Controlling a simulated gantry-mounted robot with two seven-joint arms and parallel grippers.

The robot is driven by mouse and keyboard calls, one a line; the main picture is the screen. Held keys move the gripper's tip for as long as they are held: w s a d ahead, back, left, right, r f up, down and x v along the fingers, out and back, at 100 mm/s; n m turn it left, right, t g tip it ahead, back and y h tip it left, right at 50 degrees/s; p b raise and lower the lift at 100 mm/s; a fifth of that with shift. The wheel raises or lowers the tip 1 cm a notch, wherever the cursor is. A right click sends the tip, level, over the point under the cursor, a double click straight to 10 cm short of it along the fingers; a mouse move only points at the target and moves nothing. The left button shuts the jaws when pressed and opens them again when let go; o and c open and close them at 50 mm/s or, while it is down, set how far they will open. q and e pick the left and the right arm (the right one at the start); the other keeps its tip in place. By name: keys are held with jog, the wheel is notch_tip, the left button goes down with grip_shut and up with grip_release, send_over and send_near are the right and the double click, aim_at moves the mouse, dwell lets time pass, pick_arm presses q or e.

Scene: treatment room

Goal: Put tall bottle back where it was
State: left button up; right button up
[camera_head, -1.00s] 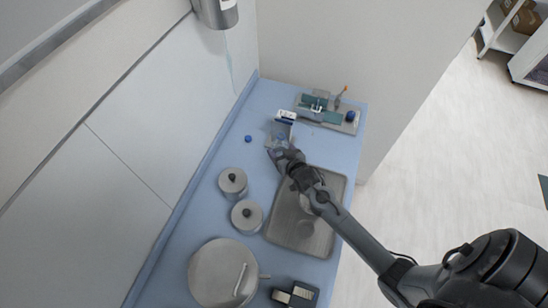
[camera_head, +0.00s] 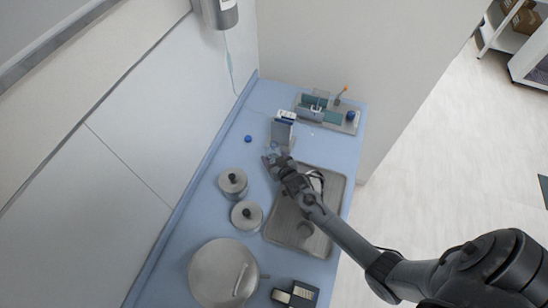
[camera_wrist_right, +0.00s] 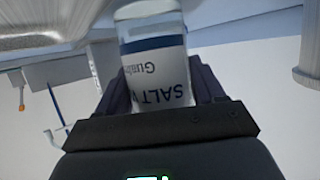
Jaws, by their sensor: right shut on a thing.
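My right gripper (camera_head: 272,156) is over the blue counter (camera_head: 222,158), just in front of a small upright device with a white top (camera_head: 284,128). In the right wrist view it is shut on a clear bottle (camera_wrist_right: 154,68) with a white label and a blue band. The label reads "SALT" and appears upside down there. One end of the bottle is hidden between the fingers. In the head view the bottle is too small and blurred to make out clearly. My left gripper is not in view.
Two lidded metal canisters (camera_head: 233,181) stand left of my right forearm. A metal tray (camera_head: 325,240) lies under the forearm. A large round pot (camera_head: 218,272) is nearer. A grey tray with small items (camera_head: 340,123) lies at the back, and a small blue cap (camera_head: 248,138) at left.

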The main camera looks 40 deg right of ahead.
jog(key=shift+f, duration=0.15)
jog(key=o, duration=1.2)
